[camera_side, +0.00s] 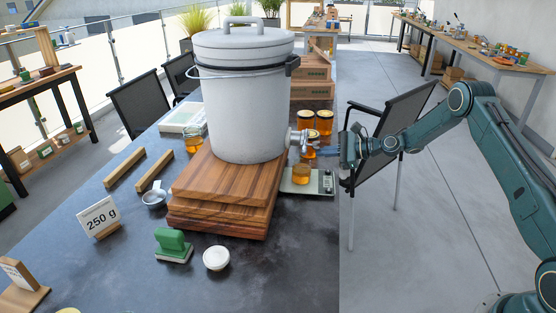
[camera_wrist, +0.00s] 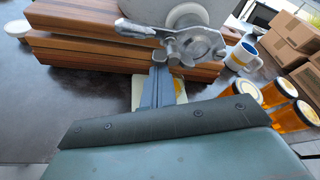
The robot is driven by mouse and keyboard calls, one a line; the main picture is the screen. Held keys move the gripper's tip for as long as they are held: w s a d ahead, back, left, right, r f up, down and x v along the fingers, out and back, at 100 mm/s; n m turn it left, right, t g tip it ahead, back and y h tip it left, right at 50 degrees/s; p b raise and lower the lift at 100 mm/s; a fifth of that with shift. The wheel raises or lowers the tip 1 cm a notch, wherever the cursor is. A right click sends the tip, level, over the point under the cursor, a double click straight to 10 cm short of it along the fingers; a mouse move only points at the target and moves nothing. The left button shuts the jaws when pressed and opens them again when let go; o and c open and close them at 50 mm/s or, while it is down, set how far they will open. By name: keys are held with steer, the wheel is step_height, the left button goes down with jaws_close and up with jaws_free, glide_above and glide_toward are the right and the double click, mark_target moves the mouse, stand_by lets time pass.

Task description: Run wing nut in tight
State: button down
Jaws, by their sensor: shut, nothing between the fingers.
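The metal honey gate (camera_side: 298,138) sticks out from the lower side of the white bucket (camera_side: 240,100). In the wrist view the gate (camera_wrist: 195,46) fills the top centre, with a lever arm reaching left. My gripper (camera_side: 328,151) is just right of the gate in the side view. In the wrist view my gripper's fingers (camera_wrist: 160,72) are shut together and empty, their tips just below the gate. I cannot tell whether they touch it.
The bucket stands on stacked wooden boards (camera_side: 225,190). A honey jar (camera_side: 301,174) sits on a scale (camera_side: 326,184) below the gate. Several honey jars (camera_wrist: 290,115) and a white-and-blue mug (camera_wrist: 243,56) stand close on the right in the wrist view. A chair (camera_side: 385,130) stands beside the table.

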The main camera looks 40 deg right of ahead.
steer(key=shift+a+r, duration=0.15)
steer(key=shift+r, duration=0.05)
step_height(320, 180, down, 5)
steer(key=w+d+r+v, duration=0.1)
steer(key=v, duration=0.9)
steer(key=shift+d, duration=0.2)
